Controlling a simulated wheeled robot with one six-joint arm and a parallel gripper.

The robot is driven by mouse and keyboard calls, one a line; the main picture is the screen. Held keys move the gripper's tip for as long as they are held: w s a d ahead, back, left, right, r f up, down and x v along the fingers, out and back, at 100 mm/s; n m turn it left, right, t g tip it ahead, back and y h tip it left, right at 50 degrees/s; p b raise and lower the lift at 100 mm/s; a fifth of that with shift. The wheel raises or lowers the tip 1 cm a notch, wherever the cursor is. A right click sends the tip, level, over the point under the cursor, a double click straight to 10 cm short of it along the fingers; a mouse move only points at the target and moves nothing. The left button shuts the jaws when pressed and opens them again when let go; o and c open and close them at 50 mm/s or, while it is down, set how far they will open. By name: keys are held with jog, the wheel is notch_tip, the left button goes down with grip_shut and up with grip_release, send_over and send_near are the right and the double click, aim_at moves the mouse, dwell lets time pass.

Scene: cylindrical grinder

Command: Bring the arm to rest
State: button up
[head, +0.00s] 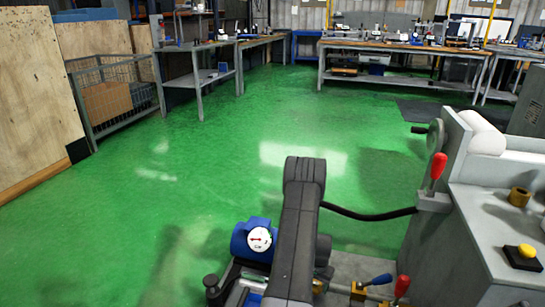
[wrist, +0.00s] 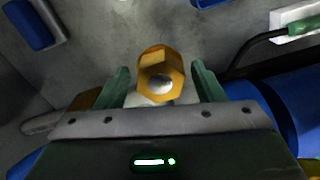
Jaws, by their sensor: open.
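My gripper (wrist: 160,69) is open in the wrist view, with one green finger on each side. A brass hexagonal fitting (wrist: 155,58) with a pale round centre shows between the fingers, and a gap shows on both sides of it. I cannot tell how far it stands beyond the fingertips. In the head view my dark arm rises from the bottom middle, and I cannot make out the gripper there.
A grinding machine (head: 478,230) with a red-knobbed lever (head: 438,167) and yellow button (head: 527,251) stands at the right. A blue unit with a white gauge (head: 260,239) is left of my arm. Green floor (head: 200,150) is clear towards the benches (head: 400,48).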

jog(key=shift+n, duration=0.9)
jog(key=shift+r+p, duration=0.35)
jog(key=shift+r, duration=0.15)
jog(key=shift+r, duration=0.1)
